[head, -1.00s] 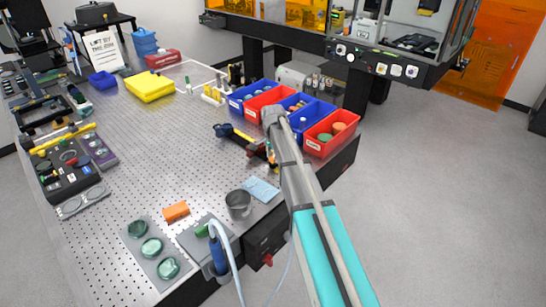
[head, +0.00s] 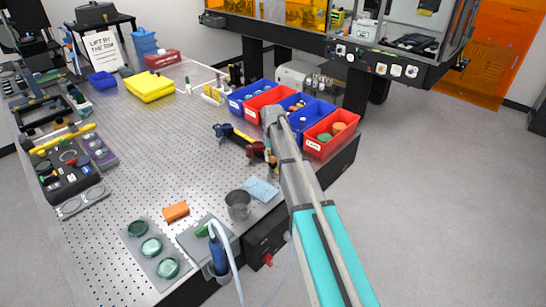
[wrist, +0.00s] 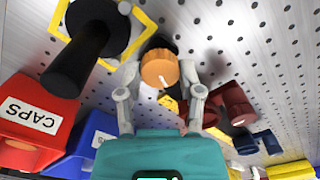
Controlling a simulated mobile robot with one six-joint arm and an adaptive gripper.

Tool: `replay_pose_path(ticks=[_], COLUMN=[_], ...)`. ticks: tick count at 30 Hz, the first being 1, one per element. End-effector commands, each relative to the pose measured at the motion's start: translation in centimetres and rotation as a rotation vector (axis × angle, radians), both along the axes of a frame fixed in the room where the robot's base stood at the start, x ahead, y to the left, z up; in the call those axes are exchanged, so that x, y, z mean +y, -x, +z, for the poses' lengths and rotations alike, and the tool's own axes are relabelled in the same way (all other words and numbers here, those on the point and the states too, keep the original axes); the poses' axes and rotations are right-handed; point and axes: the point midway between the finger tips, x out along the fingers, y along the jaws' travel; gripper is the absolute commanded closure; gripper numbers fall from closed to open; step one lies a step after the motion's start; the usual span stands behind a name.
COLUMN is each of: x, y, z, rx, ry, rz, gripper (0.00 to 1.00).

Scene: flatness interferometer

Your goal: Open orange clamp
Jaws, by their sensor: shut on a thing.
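The orange clamp shows in the wrist view as a round orange knob (wrist: 160,68) with a white mark, on a dark part above the perforated table. My gripper (wrist: 162,77) has a grey finger on each side of the knob and is shut on it. In the head view my arm's end reaches down over the table's right side, and the arm hides most of the gripper and clamp.
Dark red cylinders (wrist: 236,103) lie close to the right finger. A black post in a yellow frame (wrist: 146,22) stands at upper left. A red CAPS bin (wrist: 40,112) and a blue bin (wrist: 88,138) are near the left. The perforated table (head: 150,130) has clear room further left.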

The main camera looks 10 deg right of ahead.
Motion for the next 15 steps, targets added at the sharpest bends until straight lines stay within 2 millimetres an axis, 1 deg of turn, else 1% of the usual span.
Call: replay_pose_path(ticks=[6,15], x=[0.01,0.02], y=[0.01,0.01], z=[-0.01,-0.01], rx=[0.000,0.000], ry=[0.000,0.000], rz=[0.165,0.286], gripper=[1.00,1.00])
